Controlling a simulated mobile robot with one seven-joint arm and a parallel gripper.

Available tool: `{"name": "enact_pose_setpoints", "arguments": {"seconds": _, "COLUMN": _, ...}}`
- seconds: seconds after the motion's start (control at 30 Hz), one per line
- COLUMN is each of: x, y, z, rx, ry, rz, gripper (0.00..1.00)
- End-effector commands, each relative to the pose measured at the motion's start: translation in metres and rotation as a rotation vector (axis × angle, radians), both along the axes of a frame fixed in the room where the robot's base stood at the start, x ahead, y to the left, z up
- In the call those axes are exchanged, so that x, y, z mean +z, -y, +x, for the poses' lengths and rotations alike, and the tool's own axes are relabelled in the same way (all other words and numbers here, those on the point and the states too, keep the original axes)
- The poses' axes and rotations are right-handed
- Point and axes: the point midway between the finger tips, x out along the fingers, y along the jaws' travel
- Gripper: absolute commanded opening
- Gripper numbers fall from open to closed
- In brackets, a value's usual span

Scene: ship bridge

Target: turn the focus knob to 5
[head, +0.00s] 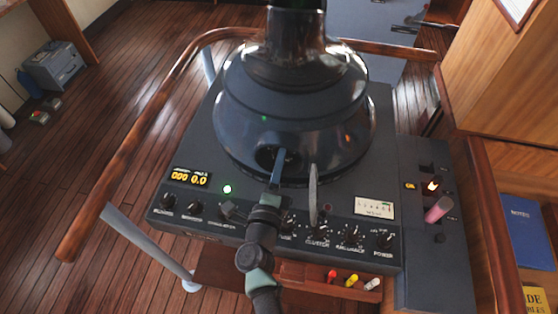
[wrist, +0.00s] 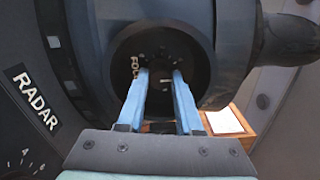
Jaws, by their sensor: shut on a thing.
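The radar unit (head: 222,110) stands on the console with a round dark recess (head: 266,153) low on its front. My gripper (head: 280,158) reaches into this recess from the front. In the wrist view my gripper (wrist: 160,76) has its two blue fingers on either side of the dark focus knob (wrist: 160,88), shut on it. A partly covered label beginning "FO" (wrist: 135,68) shows to the left of the fingers. The knob's pointer and the scale numbers around it are too dark and small to read.
The console panel (head: 215,225) carries a row of black knobs and a yellow display (head: 189,179). A grey lever (head: 313,195) stands just right of my gripper. A wooden rail (head: 130,150) curves around the console. A pink-handled lever (head: 438,209) is at the right.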

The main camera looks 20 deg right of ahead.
Motion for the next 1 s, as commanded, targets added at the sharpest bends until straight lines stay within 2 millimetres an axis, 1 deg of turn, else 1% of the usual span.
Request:
{"name": "enact_pose_setpoints", "arguments": {"seconds": 0.33, "x": -0.001, "y": 0.000, "z": 0.000, "rx": -0.001, "ry": -0.002, "rz": -0.001, "gripper": 0.00}}
{"name": "enact_pose_setpoints", "arguments": {"seconds": 0.37, "x": -0.001, "y": 0.000, "z": 0.000, "rx": -0.001, "ry": -0.002, "rz": -0.001, "gripper": 0.38}}
{"name": "enact_pose_setpoints", "arguments": {"seconds": 0.5, "x": -0.001, "y": 0.000, "z": 0.000, "rx": 0.000, "ry": -0.002, "rz": -0.001, "gripper": 0.63}}
{"name": "enact_pose_setpoints", "arguments": {"seconds": 0.53, "x": -0.001, "y": 0.000, "z": 0.000, "rx": 0.000, "ry": -0.002, "rz": -0.001, "gripper": 0.64}}
{"name": "enact_pose_setpoints", "arguments": {"seconds": 0.83, "x": 0.000, "y": -0.001, "z": -0.001, "rx": 0.000, "ry": -0.001, "rz": 0.000, "gripper": 0.64}}
{"name": "enact_pose_setpoints", "arguments": {"seconds": 0.93, "x": -0.001, "y": -0.005, "z": -0.007, "rx": 0.001, "ry": -0.001, "rz": 0.000, "gripper": 0.64}}
{"name": "enact_pose_setpoints", "arguments": {"seconds": 1.0, "x": -0.001, "y": -0.011, "z": -0.014, "rx": 0.003, "ry": -0.003, "rz": -0.002, "gripper": 0.64}}
